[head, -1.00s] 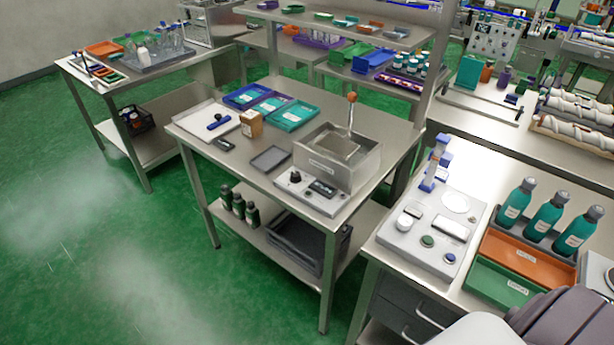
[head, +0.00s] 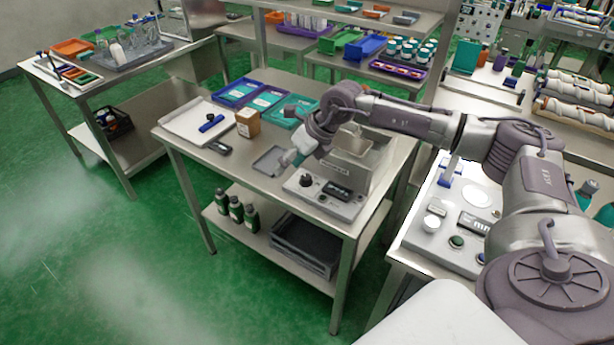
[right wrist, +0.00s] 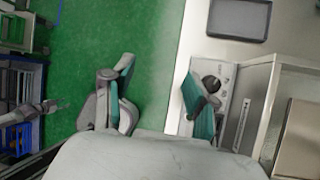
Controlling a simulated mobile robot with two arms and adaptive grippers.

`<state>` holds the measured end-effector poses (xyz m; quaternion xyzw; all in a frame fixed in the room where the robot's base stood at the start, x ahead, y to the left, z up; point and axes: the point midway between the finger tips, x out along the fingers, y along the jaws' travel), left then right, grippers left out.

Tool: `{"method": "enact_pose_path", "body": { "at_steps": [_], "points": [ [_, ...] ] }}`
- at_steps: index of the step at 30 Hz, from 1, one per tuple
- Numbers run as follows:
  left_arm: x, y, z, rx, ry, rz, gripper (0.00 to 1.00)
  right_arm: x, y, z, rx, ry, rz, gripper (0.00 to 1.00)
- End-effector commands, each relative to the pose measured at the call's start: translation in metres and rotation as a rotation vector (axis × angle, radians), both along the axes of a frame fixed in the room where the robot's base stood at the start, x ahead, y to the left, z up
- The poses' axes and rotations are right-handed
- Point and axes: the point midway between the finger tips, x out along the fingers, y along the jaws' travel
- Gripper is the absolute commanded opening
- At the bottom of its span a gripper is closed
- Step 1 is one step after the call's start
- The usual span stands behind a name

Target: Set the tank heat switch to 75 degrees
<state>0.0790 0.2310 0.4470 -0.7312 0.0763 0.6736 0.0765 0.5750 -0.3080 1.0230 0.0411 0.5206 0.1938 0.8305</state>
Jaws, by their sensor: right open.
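The steel tank (head: 366,158) stands near the right end of the middle table. Its grey control panel (head: 318,205) is on its front side, with a black round knob (head: 306,181) and a dark display (head: 337,191). My right gripper (head: 287,161) is above the table, a little left of and behind the knob in the head view. In the right wrist view, the teal-padded fingers (right wrist: 163,100) are wide apart with nothing between them. The knob (right wrist: 210,83) shows just beyond the right finger, which partly covers the panel. I cannot read the knob's setting.
A grey tray (head: 270,160) lies beside the panel, under my right gripper. Green floor is open at left.

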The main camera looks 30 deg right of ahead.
Motion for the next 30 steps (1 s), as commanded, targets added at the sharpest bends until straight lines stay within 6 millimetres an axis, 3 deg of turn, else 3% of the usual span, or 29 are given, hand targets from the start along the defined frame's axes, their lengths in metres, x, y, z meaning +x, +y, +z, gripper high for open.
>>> {"method": "enact_pose_path", "body": {
  "at_steps": [1, 3, 7, 11, 24, 30],
  "points": [
    [0.002, 0.001, -0.001, 0.001, -0.002, 0.000, 0.40, -0.004, -0.031, 0.009, -0.108, 0.001, -0.015, 0.57],
    [0.004, 0.002, -0.001, 0.002, -0.006, 0.001, 0.40, -0.010, -0.060, 0.015, -0.207, 0.014, -0.034, 0.57],
    [0.006, 0.003, 0.000, 0.003, -0.009, 0.002, 0.40, -0.014, -0.083, 0.018, -0.287, 0.027, -0.055, 0.57],
    [0.006, 0.004, 0.005, 0.004, -0.009, 0.002, 0.40, -0.010, -0.083, 0.006, -0.294, 0.032, -0.056, 0.57],
    [0.008, 0.005, 0.025, 0.005, -0.011, 0.003, 0.40, 0.024, -0.074, -0.076, -0.290, 0.028, -0.056, 0.57],
    [0.008, 0.005, 0.028, 0.005, -0.011, 0.003, 0.40, 0.033, -0.072, -0.099, -0.289, 0.026, -0.057, 0.57]
  ]
}}
